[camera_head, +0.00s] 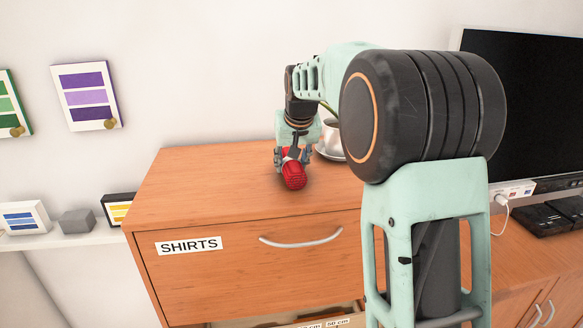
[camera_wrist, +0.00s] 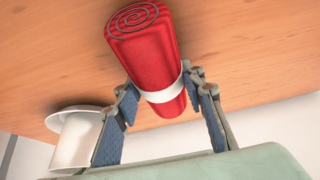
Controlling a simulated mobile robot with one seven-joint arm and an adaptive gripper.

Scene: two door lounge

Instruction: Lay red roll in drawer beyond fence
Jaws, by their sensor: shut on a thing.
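My gripper (camera_head: 293,157) is shut on the red roll (camera_head: 293,176), just over or on the wooden cabinet top. I cannot tell if the roll touches the top. The wrist view shows the roll (camera_wrist: 143,45) with a spiral end and a white band, with my gripper's fingers (camera_wrist: 162,95) on either side near the band. Below the shut SHIRTS drawer (camera_head: 220,275), a lower drawer (camera_head: 345,313) seems open at the bottom edge of the head view, with labels, one reading "50 cm". Most of its inside is cut off, and no fence can be made out.
A white cup with a saucer (camera_head: 331,143) stands on the cabinet top (camera_head: 215,185) behind my arm; it also shows in the wrist view (camera_wrist: 75,140). A dark screen (camera_head: 530,100) stands at right. The left of the cabinet top is clear.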

